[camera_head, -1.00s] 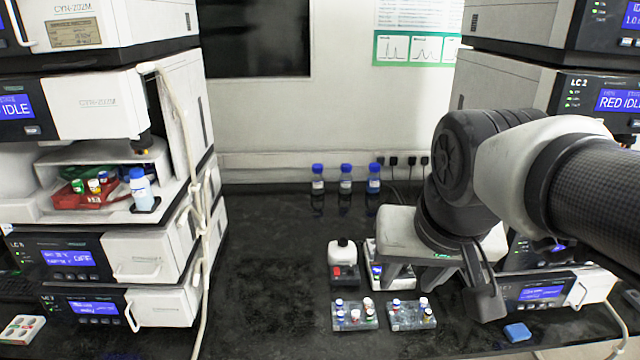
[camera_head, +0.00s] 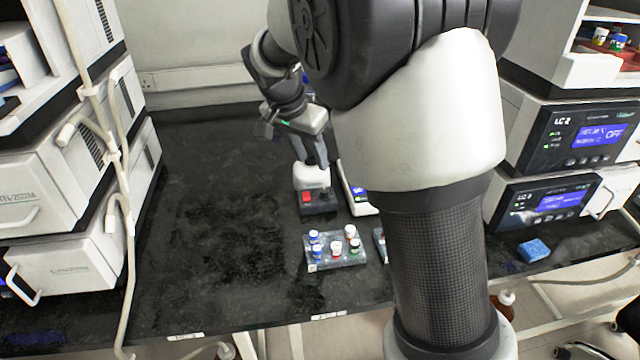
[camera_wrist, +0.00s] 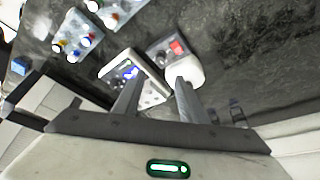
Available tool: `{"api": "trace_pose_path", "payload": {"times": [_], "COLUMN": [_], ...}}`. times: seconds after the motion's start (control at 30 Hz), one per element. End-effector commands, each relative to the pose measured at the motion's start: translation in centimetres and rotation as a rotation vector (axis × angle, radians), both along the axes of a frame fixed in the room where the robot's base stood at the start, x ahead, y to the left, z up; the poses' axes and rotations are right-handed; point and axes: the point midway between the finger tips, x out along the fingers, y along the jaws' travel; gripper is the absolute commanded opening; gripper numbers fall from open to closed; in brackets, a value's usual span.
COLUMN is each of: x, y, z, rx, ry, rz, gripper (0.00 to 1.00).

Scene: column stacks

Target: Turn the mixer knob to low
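The small mixer (camera_head: 314,178) has a rounded white top and a dark base with a red square part on its front. It stands upright on the black bench, and it also shows in the wrist view (camera_wrist: 190,74). My gripper (camera_head: 320,158) is above and just behind the mixer, fingers pointing down. In the wrist view my gripper (camera_wrist: 157,92) has its two fingers apart with nothing held between them. One finger overlaps the mixer's white top; I cannot tell whether they touch.
A white block device (camera_wrist: 146,86) stands close beside the mixer. A vial rack (camera_head: 336,250) is in front of it, with a second rack partly hidden by my arm. Instrument stacks (camera_head: 575,140) flank the bench. The bench to the left (camera_head: 215,220) is clear.

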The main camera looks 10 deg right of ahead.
Motion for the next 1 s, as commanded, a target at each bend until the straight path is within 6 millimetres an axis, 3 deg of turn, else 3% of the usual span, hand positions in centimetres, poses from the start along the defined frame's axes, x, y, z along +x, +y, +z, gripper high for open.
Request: {"api": "trace_pose_path", "payload": {"times": [0.1, 0.5, 0.7, 1.0], "x": [0.7, 2.9, 3.5, 3.7], "y": [-0.8, -3.0, -3.5, -3.7], "z": [-2.9, -10.4, -12.3, -12.7], "rx": [-0.001, 0.0, 0.001, 0.001], "ry": [0.004, 0.002, 0.001, 0.001], "rz": [0.0, 0.001, 0.002, 0.002], "gripper": [0.38, 0.38, 0.38, 0.38]}}
